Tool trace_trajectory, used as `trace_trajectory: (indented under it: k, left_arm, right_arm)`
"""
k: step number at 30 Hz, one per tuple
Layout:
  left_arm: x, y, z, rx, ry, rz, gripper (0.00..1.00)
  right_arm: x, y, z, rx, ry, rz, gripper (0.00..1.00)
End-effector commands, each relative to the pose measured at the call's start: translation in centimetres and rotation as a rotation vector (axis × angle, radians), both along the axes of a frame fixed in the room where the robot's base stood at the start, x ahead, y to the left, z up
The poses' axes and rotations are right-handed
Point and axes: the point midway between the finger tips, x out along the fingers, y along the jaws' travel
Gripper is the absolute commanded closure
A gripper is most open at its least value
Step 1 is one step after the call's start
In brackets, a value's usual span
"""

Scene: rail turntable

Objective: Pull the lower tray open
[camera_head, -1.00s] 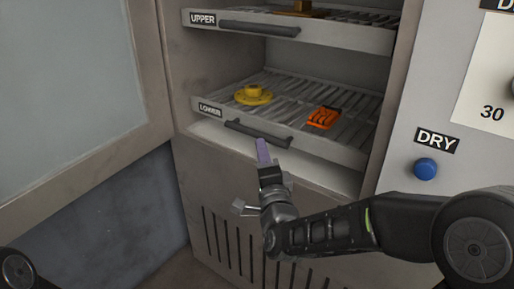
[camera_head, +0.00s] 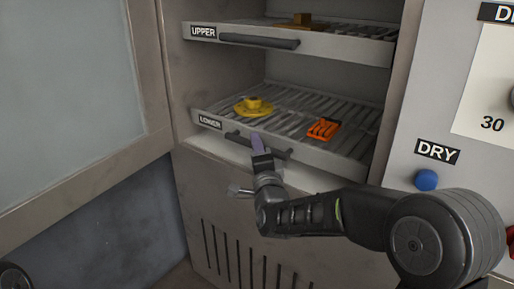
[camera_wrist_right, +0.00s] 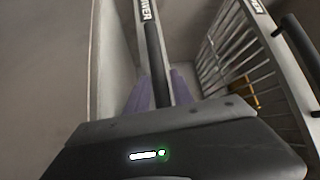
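The lower tray (camera_head: 204,121) is a grey slatted rack with a front lip labelled LOWER, inside the open cabinet. Its dark bar handle (camera_head: 277,153) runs along the lip. My right gripper (camera_head: 257,142) is at the middle of this handle, with its purple fingers reaching it from the front. In the right wrist view, the handle (camera_wrist_right: 154,50) passes between the two purple fingers (camera_wrist_right: 160,90), one on each side and close to it. Whether they press on it is not clear. A yellow flanged part (camera_head: 254,106) and an orange part (camera_head: 323,129) lie on the tray. My left gripper is out of view.
The upper tray (camera_head: 340,48) with its own handle (camera_head: 260,41) is above, carrying a brown part (camera_head: 302,19). The cabinet door (camera_head: 70,100) stands open at left. A panel with a blue DRY button (camera_head: 426,180) is at right.

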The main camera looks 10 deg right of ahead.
Motion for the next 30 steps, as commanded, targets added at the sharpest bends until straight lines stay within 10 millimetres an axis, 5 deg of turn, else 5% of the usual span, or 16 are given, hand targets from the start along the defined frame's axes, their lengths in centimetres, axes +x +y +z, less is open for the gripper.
trace_trajectory:
  k: [7,17,30]
  left_arm:
    - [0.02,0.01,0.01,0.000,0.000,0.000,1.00]
    - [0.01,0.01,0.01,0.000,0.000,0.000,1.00]
    - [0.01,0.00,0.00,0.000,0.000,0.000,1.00]
  right_arm:
    - [0.05,-0.03,0.04,0.000,0.000,-0.001,0.72]
    - [0.02,-0.04,0.02,0.000,0.000,-0.001,0.99]
    - [0.02,-0.04,-0.01,0.000,0.001,-0.001,1.00]
